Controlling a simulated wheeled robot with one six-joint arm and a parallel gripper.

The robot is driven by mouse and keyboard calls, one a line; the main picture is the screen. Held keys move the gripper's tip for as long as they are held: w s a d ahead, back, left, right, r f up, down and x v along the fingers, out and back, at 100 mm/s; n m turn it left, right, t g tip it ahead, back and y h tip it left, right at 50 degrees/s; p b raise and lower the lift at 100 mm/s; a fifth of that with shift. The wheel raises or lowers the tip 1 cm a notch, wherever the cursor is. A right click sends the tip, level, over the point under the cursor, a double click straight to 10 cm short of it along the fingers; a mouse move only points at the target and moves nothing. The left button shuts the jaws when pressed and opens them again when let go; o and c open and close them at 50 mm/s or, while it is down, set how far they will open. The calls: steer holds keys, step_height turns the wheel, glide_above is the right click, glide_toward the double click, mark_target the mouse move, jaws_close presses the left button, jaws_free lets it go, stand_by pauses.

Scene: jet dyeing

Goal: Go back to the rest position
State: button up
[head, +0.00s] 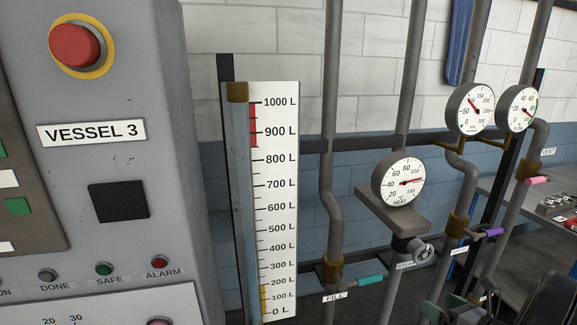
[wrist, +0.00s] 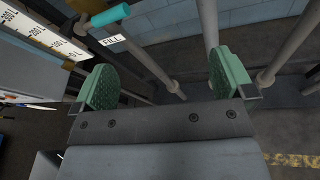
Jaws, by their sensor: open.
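My gripper (wrist: 165,78) is open and empty, its two green ribbed pads wide apart in the wrist view. Part of it also shows at the bottom right edge of the head view (head: 458,305), partly cut off. The fill valve's teal handle (head: 370,281) is left of the gripper in the head view. The same teal handle (wrist: 110,15) is at the top left of the wrist view, beyond the left pad and apart from it. Nothing lies between the pads.
The grey Vessel 3 panel (head: 130,225) stands at the left, with a red button (head: 75,45). A litre scale (head: 278,200), vertical pipes (head: 333,120) and a heat gauge (head: 398,180) are at the middle. A bench (head: 548,210) is at the right. Floor shows near the yellow line (wrist: 290,160).

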steer(key=s+a+n+g, duration=0.4)
steer(key=a+n+g, duration=0.25)
steer(key=n, duration=0.35)
steer(key=s+a+n+g, duration=0.3)
steer(key=a+n+g, duration=0.2)
steer(key=a+n, duration=0.45)
steer(key=s+a+r+n+t+h, duration=0.1)
steer(key=s+a+r+n+h, duration=0.2)
steer(key=n, duration=1.2)
steer(key=a+r+h, duration=0.2)
steer(key=a+r, duration=0.2)
steer(key=a, duration=0.2)
steer(key=shift+a+r+h, duration=0.15)
steer(key=shift+a+h, duration=0.15)
steer(key=shift+a, duration=0.1)
steer(key=shift+s+t, duration=0.1)
steer(key=shift+t, duration=0.15)
